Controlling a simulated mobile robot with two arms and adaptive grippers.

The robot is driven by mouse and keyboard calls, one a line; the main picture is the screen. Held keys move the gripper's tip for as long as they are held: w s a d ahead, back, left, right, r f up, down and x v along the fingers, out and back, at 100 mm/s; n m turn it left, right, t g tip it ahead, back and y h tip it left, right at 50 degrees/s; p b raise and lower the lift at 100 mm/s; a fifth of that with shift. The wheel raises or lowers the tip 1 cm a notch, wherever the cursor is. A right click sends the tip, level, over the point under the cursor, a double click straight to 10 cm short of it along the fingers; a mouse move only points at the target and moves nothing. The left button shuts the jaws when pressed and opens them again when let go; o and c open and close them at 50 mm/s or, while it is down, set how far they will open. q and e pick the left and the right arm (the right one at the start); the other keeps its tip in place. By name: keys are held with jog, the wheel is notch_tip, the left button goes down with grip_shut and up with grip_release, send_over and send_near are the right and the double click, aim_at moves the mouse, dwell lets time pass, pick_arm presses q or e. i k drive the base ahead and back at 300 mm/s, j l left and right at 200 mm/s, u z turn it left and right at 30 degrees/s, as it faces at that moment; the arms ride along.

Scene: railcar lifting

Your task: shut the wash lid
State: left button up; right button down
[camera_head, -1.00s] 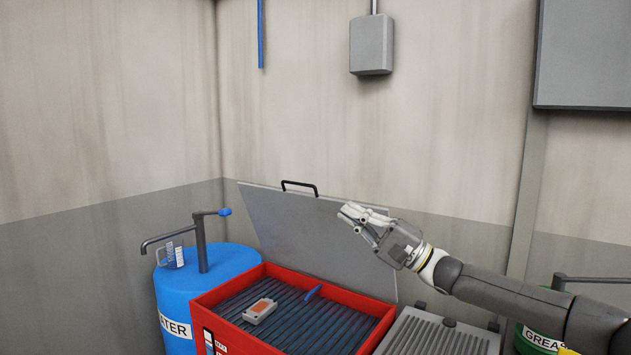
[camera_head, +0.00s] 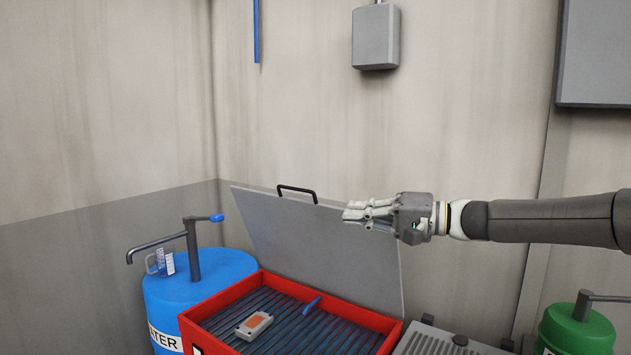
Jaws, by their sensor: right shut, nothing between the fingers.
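The grey wash lid (camera_head: 300,240) stands open, tilted back at the rear of the red wash basin (camera_head: 375,322). A black handle (camera_head: 297,189) is on the lid's top edge. My right gripper (camera_head: 346,213) is shut and empty. Its fingertips point left and overlap the lid's upper right part in the picture, to the right of and a little below the handle. I cannot tell whether they touch the lid. My left gripper is not in view.
In the basin lie a grey block with an orange top (camera_head: 254,325) and a blue item (camera_head: 312,306) on dark slats. A blue water drum (camera_head: 190,285) with a pump stands left. A grey ribbed surface (camera_head: 432,342) and a green drum (camera_head: 575,330) are at right.

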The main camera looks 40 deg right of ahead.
aim_at(310, 243)
jog(key=i+l, duration=0.9)
jog(key=l, duration=0.2)
